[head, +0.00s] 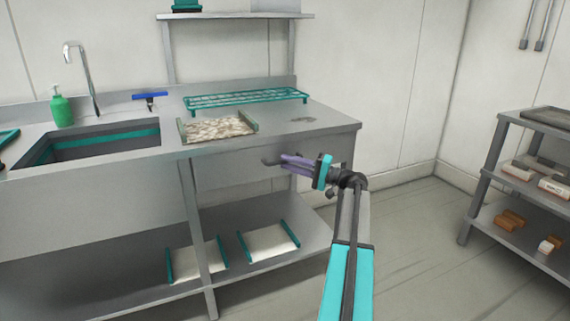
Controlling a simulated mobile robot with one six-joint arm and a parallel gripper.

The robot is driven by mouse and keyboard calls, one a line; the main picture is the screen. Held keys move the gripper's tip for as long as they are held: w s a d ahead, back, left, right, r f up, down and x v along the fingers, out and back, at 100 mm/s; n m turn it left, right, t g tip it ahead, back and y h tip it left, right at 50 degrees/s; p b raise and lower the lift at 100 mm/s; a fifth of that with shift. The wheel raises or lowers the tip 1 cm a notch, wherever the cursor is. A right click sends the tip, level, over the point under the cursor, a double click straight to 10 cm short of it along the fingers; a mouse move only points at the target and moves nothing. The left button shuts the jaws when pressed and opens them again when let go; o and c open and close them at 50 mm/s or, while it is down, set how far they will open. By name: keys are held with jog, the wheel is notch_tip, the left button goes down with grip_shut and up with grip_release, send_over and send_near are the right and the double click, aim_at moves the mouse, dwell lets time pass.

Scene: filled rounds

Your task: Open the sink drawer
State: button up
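The sink drawer (228,170) is a grey front under the counter, right of the sink, and it looks closed. A dark handle (268,161) shows on it, partly hidden by my gripper. My gripper (284,162) has purple fingers pointing left at the handle, at about its height. The fingertips overlap the handle's right end in the picture; I cannot tell whether they touch it. The fingers look close together, but their gap is not clear.
The sink (95,146) is at the left. A tray (214,128) and a teal rack (246,97) sit on the counter (325,124). Two trays lie on the lower shelf (232,276). A shelf unit (488,176) stands at the right, with free floor (415,235) between.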

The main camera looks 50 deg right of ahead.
jog(key=shift+x, duration=1.05)
grip_shut()
jog(key=shift+a, duration=0.15)
